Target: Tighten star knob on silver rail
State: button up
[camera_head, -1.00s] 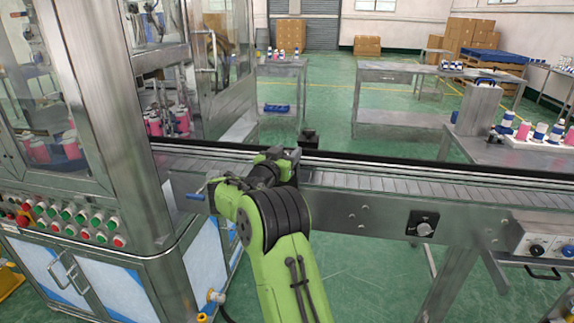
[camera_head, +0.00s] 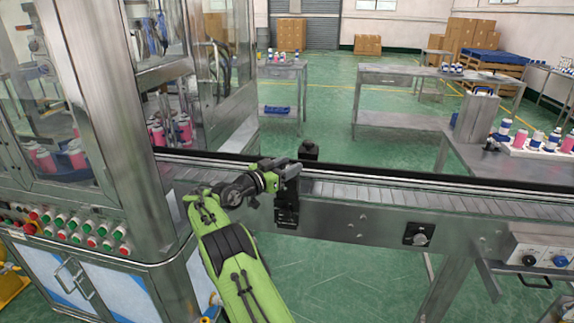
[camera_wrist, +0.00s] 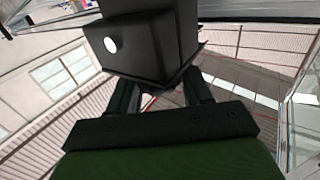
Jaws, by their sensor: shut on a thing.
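My gripper (camera_head: 287,198) is at the near side of the silver rail (camera_head: 365,206), in front of the conveyor's side wall. In the wrist view, a black block (camera_wrist: 150,42) with a white round spot on its left side stands in front of the fingers and hides their tips. The two dark fingers of my gripper (camera_wrist: 161,93) reach toward its lower edge. They are shut on a part hidden behind the block, most likely the star knob. I cannot make out the knob's shape in either view.
The conveyor (camera_head: 430,188) runs across the scene. A dark block (camera_head: 308,150) stands at its far edge. A glazed metal machine (camera_head: 120,120) rises close on the left. A square dark plate with a knob (camera_head: 419,234) is on the conveyor's side, right of my gripper.

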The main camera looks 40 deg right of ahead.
jog(key=o, duration=0.9)
jog(key=shift+d+f, duration=0.1)
jog(key=shift+o, duration=0.2)
jog(key=a, duration=1.5)
jog(key=shift+s+a, duration=0.4)
